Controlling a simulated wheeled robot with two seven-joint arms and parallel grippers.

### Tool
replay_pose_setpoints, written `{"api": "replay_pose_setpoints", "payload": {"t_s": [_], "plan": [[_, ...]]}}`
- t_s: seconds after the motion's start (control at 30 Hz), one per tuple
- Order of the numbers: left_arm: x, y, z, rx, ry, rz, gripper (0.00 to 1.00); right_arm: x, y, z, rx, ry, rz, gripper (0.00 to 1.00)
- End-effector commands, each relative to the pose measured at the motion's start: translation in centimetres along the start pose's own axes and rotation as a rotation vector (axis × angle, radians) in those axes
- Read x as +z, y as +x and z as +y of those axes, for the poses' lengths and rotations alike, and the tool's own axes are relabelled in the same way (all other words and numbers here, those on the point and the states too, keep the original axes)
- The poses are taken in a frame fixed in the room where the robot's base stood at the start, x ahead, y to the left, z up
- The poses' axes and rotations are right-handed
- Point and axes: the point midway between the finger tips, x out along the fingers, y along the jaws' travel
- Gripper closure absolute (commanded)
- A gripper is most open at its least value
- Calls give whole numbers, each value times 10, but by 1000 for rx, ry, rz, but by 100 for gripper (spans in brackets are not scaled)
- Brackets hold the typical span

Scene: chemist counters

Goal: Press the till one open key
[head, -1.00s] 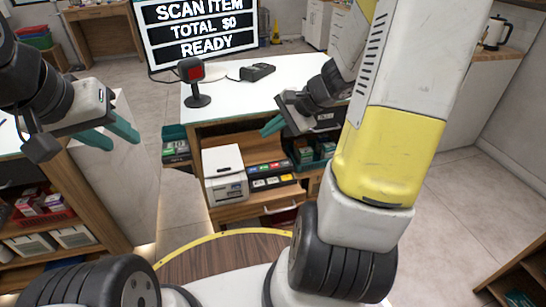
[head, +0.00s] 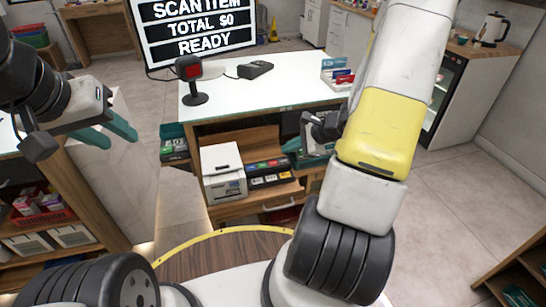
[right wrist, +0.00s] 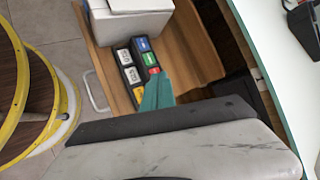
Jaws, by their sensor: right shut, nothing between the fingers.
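A black key panel (head: 268,174) with coloured keys sits on the counter's lower wooden shelf, beside a white box-shaped device (head: 223,172). In the right wrist view the key panel (right wrist: 136,66) shows blue, green, red, white and yellow keys; their labels are too small to read. My right gripper (head: 290,150) is shut and empty at the panel's right end. In the right wrist view its teal fingertips (right wrist: 156,78) overlap the panel's edge near the red key; I cannot tell whether they touch it. My left gripper (head: 121,143) is open and empty, far left of the panel.
The white countertop (head: 225,95) above the shelf holds a scanner stand (head: 190,80), a card terminal (head: 255,70) and small boxes (head: 337,76). A screen (head: 195,27) reads "SCAN ITEM TOTAL $0 READY". A handled drawer front lies below the panel.

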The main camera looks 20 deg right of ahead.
Motion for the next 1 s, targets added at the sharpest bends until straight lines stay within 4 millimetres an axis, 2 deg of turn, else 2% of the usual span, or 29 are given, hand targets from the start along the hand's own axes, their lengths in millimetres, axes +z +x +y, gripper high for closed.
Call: {"api": "replay_pose_setpoints", "payload": {"t_s": [0.53,1.0], "plan": [[0,0,0,0,0,0,64,-35,49,36,2,2,-2,100],[0,0,0,0,0,0,64,-42,57,42,0,-1,1,100]]}}
